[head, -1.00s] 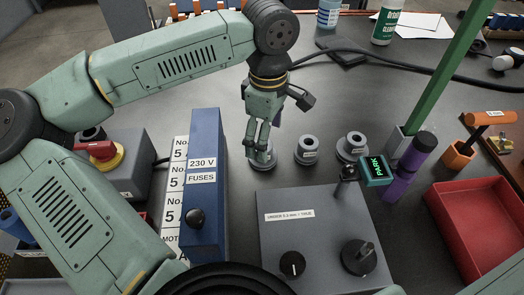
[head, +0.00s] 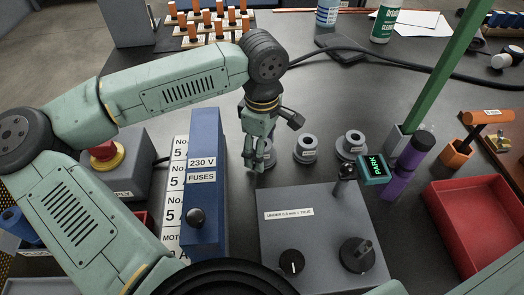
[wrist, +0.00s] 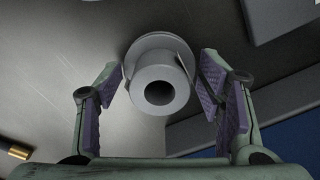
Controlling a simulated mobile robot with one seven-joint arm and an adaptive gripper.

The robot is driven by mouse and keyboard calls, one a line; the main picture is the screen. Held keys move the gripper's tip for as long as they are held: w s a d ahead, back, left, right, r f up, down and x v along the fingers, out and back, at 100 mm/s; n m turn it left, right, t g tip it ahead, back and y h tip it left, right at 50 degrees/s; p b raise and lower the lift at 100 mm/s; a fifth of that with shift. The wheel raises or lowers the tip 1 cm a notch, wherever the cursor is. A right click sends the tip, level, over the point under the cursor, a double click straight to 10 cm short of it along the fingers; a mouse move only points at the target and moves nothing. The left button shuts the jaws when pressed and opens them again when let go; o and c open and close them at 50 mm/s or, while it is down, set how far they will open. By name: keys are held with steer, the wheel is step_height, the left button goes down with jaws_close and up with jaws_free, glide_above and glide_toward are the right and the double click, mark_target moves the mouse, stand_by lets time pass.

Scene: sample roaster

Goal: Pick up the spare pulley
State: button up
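Three grey flanged pulleys stand in a row on the dark table behind the grey control box. The middle one (head: 306,149) and the right one (head: 351,144) stand clear of my gripper. The left one is mostly hidden behind my gripper (head: 257,163) in the head view. The wrist view shows a pulley (wrist: 159,90) with a wide flange and a round bore. It lies between the open purple-padded fingers of my gripper (wrist: 163,92), with a gap at each side. The labels are too small to tell which pulley is the spare.
The grey control box (head: 320,225) with knobs stands in front of the pulleys. The blue fuse box (head: 203,180) stands close left of my gripper. A green post (head: 440,75), a purple cylinder (head: 405,170) and a red tray (head: 475,220) are at right. A black cable crosses behind.

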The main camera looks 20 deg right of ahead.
steer(key=c, duration=1)
steer(key=shift+r, duration=0.1)
steer(key=shift+c, duration=0.2)
